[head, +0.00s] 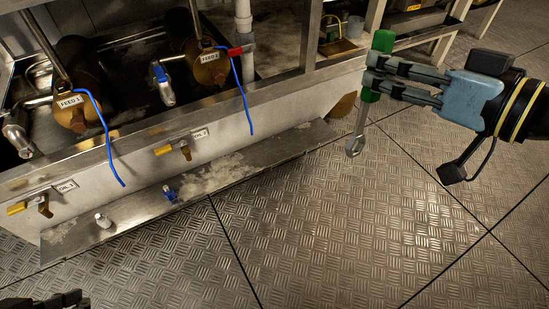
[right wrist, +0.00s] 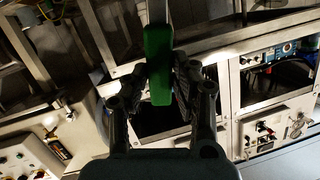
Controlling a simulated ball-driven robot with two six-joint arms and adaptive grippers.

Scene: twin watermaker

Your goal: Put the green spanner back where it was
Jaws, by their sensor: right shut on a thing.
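My right gripper (head: 376,75) is shut on the green spanner. The green spanner (head: 354,146) hangs upright in the head view, green handle in the fingers and metal open end pointing down, above the floor. In the right wrist view its green handle (right wrist: 158,65) stands between the fingers (right wrist: 160,90). My left gripper (head: 45,301) shows only as a dark piece at the bottom left edge, and its jaws cannot be made out. I cannot tell which spot the spanner came from.
A steel bench with the FEED 1 valve (head: 72,105) and FEED 2 valve (head: 207,68) stands at the left, with blue cords hanging. A low steel ledge (head: 230,172) runs along its front. An open shelf (head: 340,48) lies behind the spanner. The plated floor (head: 330,230) is clear.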

